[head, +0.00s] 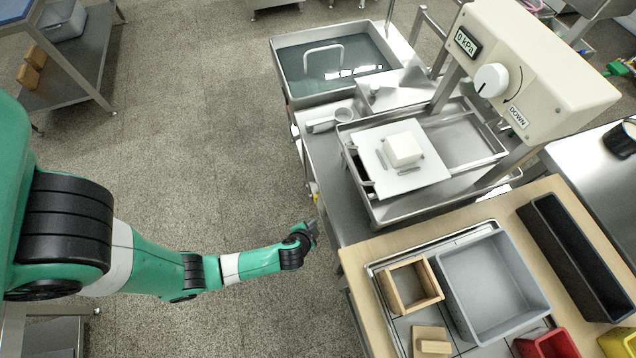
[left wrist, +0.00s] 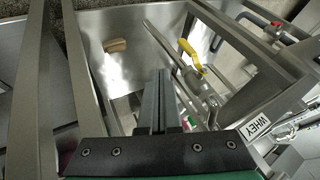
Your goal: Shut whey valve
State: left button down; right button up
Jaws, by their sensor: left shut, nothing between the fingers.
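The whey valve shows in the left wrist view as a yellow lever handle (left wrist: 190,52) on a metal valve body (left wrist: 207,98), with a WHEY label (left wrist: 257,127) to its lower right. I cannot tell whether the lever lies along or across its pipe. My left gripper (head: 312,232) is beside the left side of the press bench, low and near the wooden table's corner. Its shut, empty fingers also show in the left wrist view (left wrist: 160,80), to the left of the lever and apart from it in the picture. My right gripper is out of view.
The steel press bench (head: 335,190) carries a tray with a white block (head: 402,149) under the press head (head: 535,65). A wooden table (head: 355,262) with bins stands at lower right.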

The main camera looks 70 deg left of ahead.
pick_arm(q)
jog(key=w+a+f+b, duration=0.4)
jog(key=a+f+b, duration=0.4)
jog(key=b, duration=0.1)
jog(key=shift+w+a, duration=0.25)
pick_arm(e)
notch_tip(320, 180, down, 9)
pick_arm(q)
jog(key=shift+a, duration=0.1)
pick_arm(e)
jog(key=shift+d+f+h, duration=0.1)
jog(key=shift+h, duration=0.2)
